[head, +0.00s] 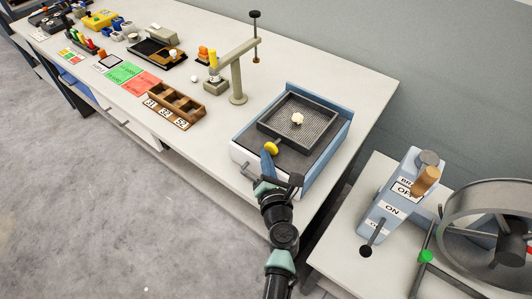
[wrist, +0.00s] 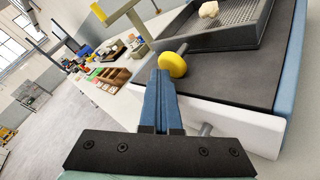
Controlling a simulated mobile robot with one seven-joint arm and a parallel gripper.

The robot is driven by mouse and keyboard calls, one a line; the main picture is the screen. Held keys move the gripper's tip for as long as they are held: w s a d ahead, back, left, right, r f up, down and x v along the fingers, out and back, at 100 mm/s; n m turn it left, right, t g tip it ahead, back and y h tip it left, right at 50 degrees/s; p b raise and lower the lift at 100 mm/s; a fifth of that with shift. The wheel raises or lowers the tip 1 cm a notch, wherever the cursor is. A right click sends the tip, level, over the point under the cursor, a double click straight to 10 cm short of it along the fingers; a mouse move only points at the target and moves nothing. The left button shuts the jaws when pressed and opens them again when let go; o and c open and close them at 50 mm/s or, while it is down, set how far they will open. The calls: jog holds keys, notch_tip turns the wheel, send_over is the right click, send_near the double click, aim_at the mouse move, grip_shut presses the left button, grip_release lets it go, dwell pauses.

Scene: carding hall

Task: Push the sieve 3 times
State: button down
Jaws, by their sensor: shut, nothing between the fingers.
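The sieve (head: 285,131) is a dark square mesh frame with a pale lump (head: 298,118) on it. It sits in a blue and white tray-like base (head: 318,165) at the table's near right end. A yellow round knob (head: 271,148) stands at the sieve's front side. My gripper (head: 267,157) is shut and empty, with its blue fingertips close to the knob. In the wrist view the fingertips (wrist: 163,75) are just below and left of the knob (wrist: 173,64); I cannot tell if they touch. The sieve (wrist: 222,38) and lump (wrist: 208,9) show behind it.
A grey post with an arm (head: 238,80) stands left of the base. A wooden compartment tray (head: 176,104) and coloured cards (head: 125,72) lie further left.

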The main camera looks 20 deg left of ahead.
jog(key=shift+w+d+r, duration=0.1)
jog(key=shift+w+d, duration=0.15)
jog(key=shift+w, duration=0.4)
dwell(0.6)
jog(key=shift+s+a+p, duration=0.2)
jog(key=shift+s+a, duration=0.05)
jog(key=shift+s, duration=0.4)
jog(key=shift+s+a+p, duration=0.15)
jog(key=shift+s+a, duration=0.05)
jog(key=shift+s, duration=0.45)
jog(key=shift+s+a+p, duration=0.2)
jog(key=shift+s+a, duration=0.05)
jog(key=shift+s, duration=0.4)
jog(key=s, duration=0.1)
jog(key=s+a, duration=0.1)
jog(key=s, duration=0.2)
jog(key=shift+s+a+p, duration=0.3)
jog(key=shift+s+a, duration=0.05)
jog(key=shift+a, duration=0.05)
